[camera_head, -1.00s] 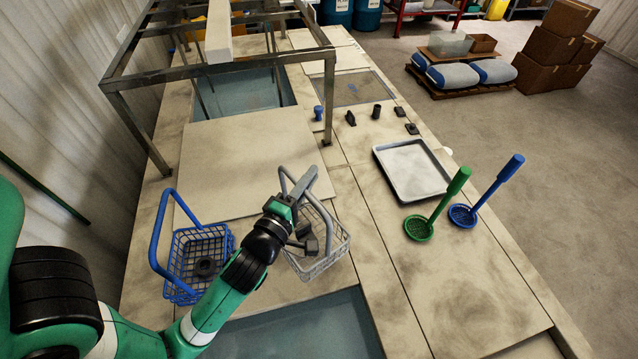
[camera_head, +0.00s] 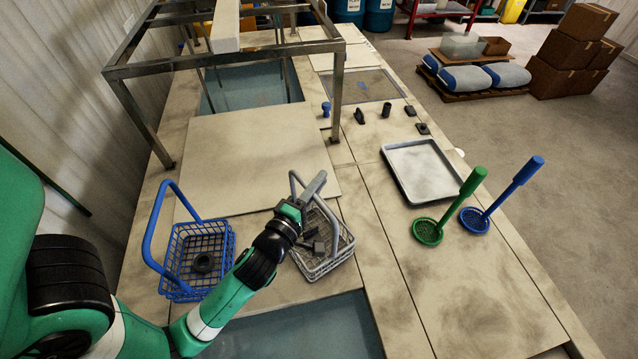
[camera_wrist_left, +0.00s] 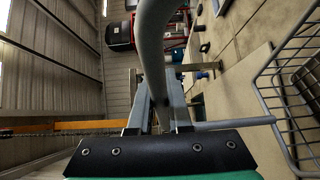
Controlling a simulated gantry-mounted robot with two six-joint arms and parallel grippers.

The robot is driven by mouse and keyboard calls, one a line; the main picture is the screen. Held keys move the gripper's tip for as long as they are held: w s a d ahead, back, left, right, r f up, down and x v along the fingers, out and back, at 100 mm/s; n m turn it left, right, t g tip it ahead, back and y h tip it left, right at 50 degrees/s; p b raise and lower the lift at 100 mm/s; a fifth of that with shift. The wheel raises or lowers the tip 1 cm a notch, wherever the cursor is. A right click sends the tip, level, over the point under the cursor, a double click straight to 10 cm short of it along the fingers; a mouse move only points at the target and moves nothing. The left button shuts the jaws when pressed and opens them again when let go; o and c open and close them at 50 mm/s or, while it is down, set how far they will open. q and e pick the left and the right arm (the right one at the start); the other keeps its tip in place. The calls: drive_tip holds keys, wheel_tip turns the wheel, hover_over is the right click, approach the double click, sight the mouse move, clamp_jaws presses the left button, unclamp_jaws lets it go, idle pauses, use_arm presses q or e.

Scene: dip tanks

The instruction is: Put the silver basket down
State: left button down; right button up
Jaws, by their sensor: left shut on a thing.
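The silver basket (camera_head: 325,262) is a wire basket with a tall loop handle and dark parts inside. In the head view it is at the middle of the bench, just beyond the near tank's edge. My left gripper (camera_head: 313,187) is shut on its handle, which also crosses the left wrist view (camera_wrist_left: 152,50). The basket's wire side shows at the right of the left wrist view (camera_wrist_left: 290,95). It looks upright and low over the bench top; I cannot tell whether its base touches. My right gripper is not in view.
A blue basket (camera_head: 190,285) with a dark ring inside stands to the left. A near tank (camera_head: 300,330) of liquid opens in front. A metal tray (camera_head: 422,170), a green strainer (camera_head: 428,232) and a blue strainer (camera_head: 474,220) lie to the right. A steel frame (camera_head: 150,72) stands behind.

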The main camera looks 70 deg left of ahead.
use_arm(q)
drive_tip(key=c, duration=0.8)
unclamp_jaws()
drive_tip(key=shift+c, duration=0.2)
drive_tip(key=v, duration=1.2)
drive_tip(key=shift+b, duration=0.35)
drive_tip(key=shift+r, duration=0.1)
